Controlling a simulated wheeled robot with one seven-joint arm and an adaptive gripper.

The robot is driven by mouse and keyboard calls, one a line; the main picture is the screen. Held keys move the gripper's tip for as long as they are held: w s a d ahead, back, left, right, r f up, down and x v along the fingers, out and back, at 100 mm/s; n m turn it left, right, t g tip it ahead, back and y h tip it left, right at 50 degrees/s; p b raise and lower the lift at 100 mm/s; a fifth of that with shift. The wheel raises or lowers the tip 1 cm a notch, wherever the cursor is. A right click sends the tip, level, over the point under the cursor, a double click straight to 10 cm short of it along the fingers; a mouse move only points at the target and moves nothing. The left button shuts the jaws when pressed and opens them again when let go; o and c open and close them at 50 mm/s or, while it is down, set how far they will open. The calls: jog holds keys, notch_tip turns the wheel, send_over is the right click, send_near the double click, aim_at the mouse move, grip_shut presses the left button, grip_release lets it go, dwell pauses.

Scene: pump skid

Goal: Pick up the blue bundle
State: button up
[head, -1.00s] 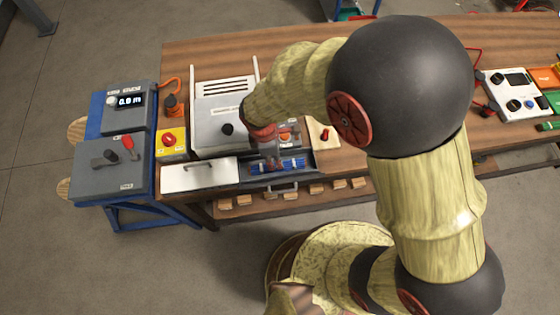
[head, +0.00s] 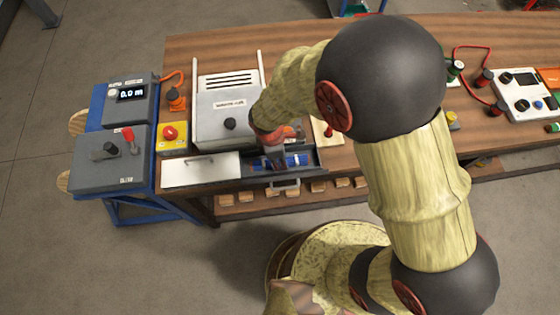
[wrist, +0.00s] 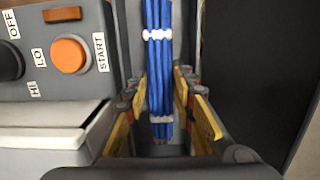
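The blue bundle (wrist: 159,60) is a set of blue strands tied with white bands. In the wrist view it runs lengthwise between the fingers of my gripper (wrist: 160,88). The fingers stand open, one on each side of it, with their tips close to its sides; I see no clear grip on it. In the head view the bundle (head: 296,160) lies in an open drawer-like tray (head: 318,170) at the bench's front edge. My gripper (head: 276,160) reaches down into this tray and hides part of the bundle.
A grey control box (wrist: 55,50) with an orange START button stands left of the fingers. A white lid (head: 200,170) lies left of the tray. A grey-white machine (head: 228,108) stands behind. Tray walls are close around the gripper.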

jog(key=shift+c, duration=1.1)
jog(key=shift+r, duration=0.1)
